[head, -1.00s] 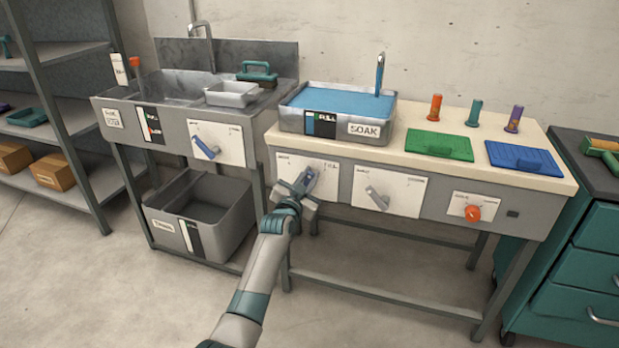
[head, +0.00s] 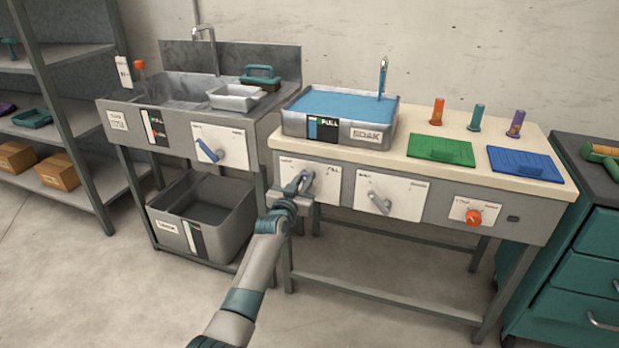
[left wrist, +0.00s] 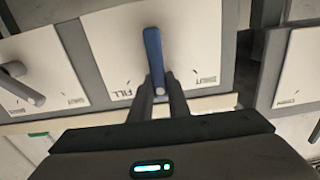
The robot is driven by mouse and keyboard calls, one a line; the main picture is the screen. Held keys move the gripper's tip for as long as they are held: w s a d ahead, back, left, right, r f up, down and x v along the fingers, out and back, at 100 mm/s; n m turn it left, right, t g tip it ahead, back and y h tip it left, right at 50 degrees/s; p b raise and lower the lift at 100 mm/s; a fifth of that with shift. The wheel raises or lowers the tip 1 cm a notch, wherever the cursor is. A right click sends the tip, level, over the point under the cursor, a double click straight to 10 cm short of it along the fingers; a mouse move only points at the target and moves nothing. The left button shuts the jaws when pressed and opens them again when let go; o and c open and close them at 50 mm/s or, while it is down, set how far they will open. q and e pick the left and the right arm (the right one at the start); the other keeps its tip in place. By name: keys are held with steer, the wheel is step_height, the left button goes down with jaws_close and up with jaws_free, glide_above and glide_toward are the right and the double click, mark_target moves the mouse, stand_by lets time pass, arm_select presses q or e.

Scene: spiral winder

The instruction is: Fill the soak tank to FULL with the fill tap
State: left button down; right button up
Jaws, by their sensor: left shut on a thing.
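The soak tank (head: 372,135), a grey tray labelled SOAK, stands on the bench. Its blue water (head: 340,103) lies close under the rim, and a gauge marked FULL (head: 323,128) is on its front. The tap spout (head: 382,75) rises at the tank's back right; I cannot tell if water is running. My left gripper (head: 297,190) is shut on the fill tap's blue lever at the white FILL/SHUT plate (head: 326,187). In the left wrist view the lever (left wrist: 153,50) sits between the fingers (left wrist: 160,90), roughly midway between both words. My right gripper is not in view.
A second lever plate (head: 402,195) and an orange knob (head: 473,217) are to the right on the bench front. A sink (head: 180,90) with its own blue lever (head: 208,151) is to the left. Green (head: 440,148) and blue (head: 525,162) pads lie on the bench.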

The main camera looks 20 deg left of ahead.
arm_select(q)
steer(key=shift+a+n, duration=0.55)
steer(key=shift+n, duration=0.45)
steer(key=shift+a+f+n+b, duration=0.15)
steer(key=shift+a+f+n, duration=0.3)
steer(key=shift+n, duration=0.7)
steer(key=shift+a+f+n+b, duration=0.15)
steer(key=shift+a+n, duration=0.5)
steer(key=shift+n, duration=0.55)
steer(key=shift+a+f+n+b, duration=0.1)
steer(key=shift+a+f+n, duration=0.35)
steer(key=shift+n, duration=0.7)
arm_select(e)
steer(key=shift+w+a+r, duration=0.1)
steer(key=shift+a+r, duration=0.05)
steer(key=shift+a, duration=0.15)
arm_select(q)
steer(key=shift+a+r, duration=0.1)
steer(key=shift+r, duration=0.05)
steer(key=c, duration=1.7)
jaws_free()
steer(key=shift+w, duration=0.1)
